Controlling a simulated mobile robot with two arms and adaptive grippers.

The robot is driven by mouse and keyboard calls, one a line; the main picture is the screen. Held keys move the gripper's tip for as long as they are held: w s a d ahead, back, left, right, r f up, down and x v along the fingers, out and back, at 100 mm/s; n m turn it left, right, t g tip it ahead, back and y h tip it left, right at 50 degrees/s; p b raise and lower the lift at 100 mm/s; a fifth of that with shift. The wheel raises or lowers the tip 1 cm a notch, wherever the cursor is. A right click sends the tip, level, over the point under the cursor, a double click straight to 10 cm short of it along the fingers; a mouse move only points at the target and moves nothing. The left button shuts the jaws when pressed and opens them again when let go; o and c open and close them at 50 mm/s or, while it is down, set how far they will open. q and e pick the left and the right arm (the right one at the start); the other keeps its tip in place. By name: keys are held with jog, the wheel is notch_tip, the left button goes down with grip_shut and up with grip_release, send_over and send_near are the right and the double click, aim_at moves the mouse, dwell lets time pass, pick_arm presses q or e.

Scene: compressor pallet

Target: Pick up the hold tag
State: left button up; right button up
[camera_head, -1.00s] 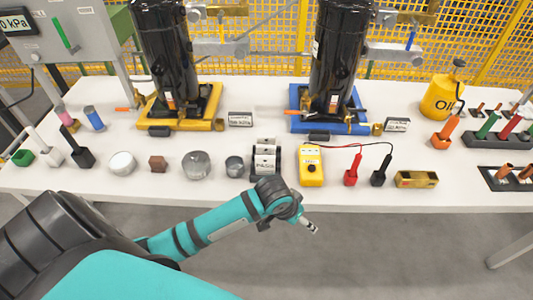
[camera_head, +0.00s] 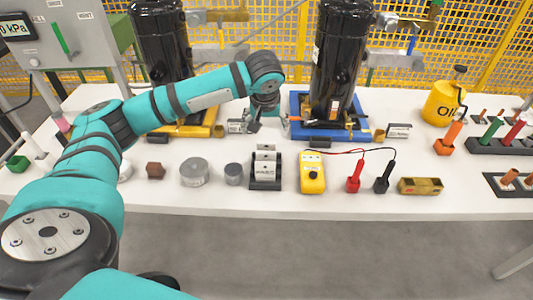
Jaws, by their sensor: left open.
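A black stand (camera_head: 265,184) near the front middle of the table holds white tags (camera_head: 266,157) upright, one behind another. Their print is too small to tell which is the hold tag. My left gripper (camera_head: 263,124) is open and points down behind the stand, in the gap between the two compressor bases. It is apart from the tags and looks empty. My right gripper is not in view.
A black compressor on a blue base (camera_head: 299,128) stands just right of my gripper, with a small label plate (camera_head: 235,127) to its left. A grey metal cylinder (camera_head: 195,173), a yellow meter (camera_head: 312,178) and red and black probes (camera_head: 353,184) line the front.

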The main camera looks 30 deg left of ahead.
aim_at(266, 145)
pick_arm(q)
jog(key=x, duration=1.5)
jog(key=shift+f, duration=0.3)
jog(key=shift+s, duration=0.1)
jog(key=c, duration=1)
